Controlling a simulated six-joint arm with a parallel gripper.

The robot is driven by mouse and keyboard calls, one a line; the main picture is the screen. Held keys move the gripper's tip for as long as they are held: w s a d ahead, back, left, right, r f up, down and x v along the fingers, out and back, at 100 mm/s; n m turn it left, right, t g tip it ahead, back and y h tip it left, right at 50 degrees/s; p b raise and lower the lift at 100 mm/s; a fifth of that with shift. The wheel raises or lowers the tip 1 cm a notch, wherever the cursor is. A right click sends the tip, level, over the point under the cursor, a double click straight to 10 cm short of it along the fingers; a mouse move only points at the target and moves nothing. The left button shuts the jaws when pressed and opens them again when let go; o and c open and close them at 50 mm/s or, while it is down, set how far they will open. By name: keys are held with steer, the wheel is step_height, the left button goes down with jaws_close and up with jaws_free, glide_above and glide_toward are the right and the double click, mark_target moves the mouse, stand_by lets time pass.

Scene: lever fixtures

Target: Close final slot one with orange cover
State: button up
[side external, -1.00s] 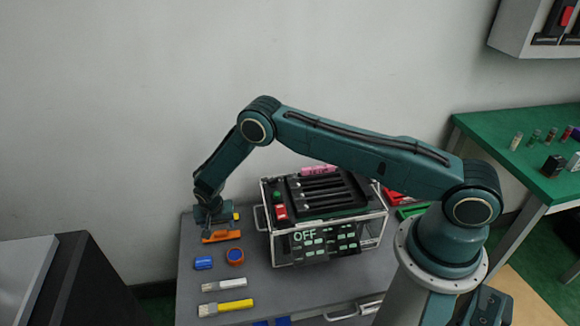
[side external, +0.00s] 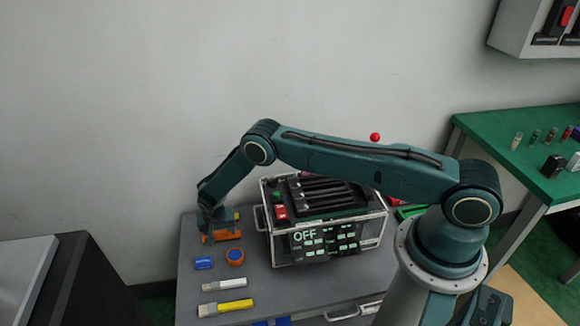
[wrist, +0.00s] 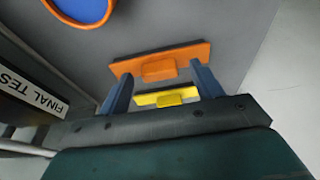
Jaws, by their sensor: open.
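The orange cover (side external: 229,235) lies on the grey table at the left of the test box. In the wrist view it is a flat orange plate (wrist: 196,52) with a raised orange block in its middle. My gripper (side external: 212,238) is low over it. In the wrist view my gripper (wrist: 162,81) is open, its two blue fingers at the plate's near edge, on either side of the raised block. Nothing is held. The test box (side external: 277,252) has several dark slots on top and a panel reading OFF. I cannot tell which slot is slot one.
A yellow cover (wrist: 165,97) lies close to the orange one. A blue block (side external: 203,263) and an orange-rimmed blue round piece (side external: 236,256) lie in front. White (side external: 228,284) and yellow (side external: 230,307) handled pieces lie nearer the table's front. A red ball (side external: 375,137) shows behind my arm.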

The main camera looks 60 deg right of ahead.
mark_target(221, 233)
steer(key=c, duration=1)
steer(key=shift+r, duration=0.15)
steer(key=shift+c, duration=0.2)
step_height(221, 233, up, 20)
steer(key=shift+d, duration=0.1)
stand_by(0.7)
